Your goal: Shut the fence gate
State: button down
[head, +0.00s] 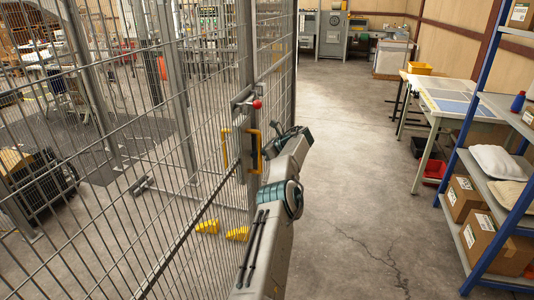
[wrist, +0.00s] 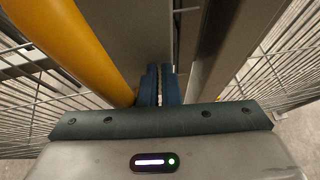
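The mesh fence gate (head: 186,240) has a grey upright frame post with a red-knobbed latch (head: 257,104). Yellow handles (head: 255,150) sit on both sides of the post below the latch. In the wrist view a yellow handle (wrist: 78,40) runs down the left, beside my fingers and not between them. My gripper (wrist: 160,85) has its blue fingers together with only a thin slit between them, with grey frame uprights just beyond. I cannot tell whether they touch the frame. In the head view my arm hides the fingertips. How far the gate stands from its closing post is unclear.
Blue shelving (head: 483,75) with boxes and sacks stands at the right, with a work table (head: 455,98) behind it. Concrete floor (head: 350,190) is clear between the fence and the shelving. Yellow objects (head: 237,234) lie low by the fence.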

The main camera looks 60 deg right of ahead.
jog(key=shift+w+a+r, duration=0.2)
jog(key=shift+w+r, duration=0.1)
jog(key=shift+w, duration=0.15)
jog(key=shift+w+a+r, duration=0.2)
jog(key=shift+w+r, duration=0.1)
jog(key=shift+w, duration=0.15)
jog(key=s+d+r+p, duration=0.2)
jog(key=s, duration=0.5)
jog(key=s+d+r+p, duration=0.1)
jog(key=s+d+p, duration=0.1)
jog(key=s, duration=0.5)
jog(key=shift+r+p, duration=0.4)
jog(key=shift+p, duration=0.1)
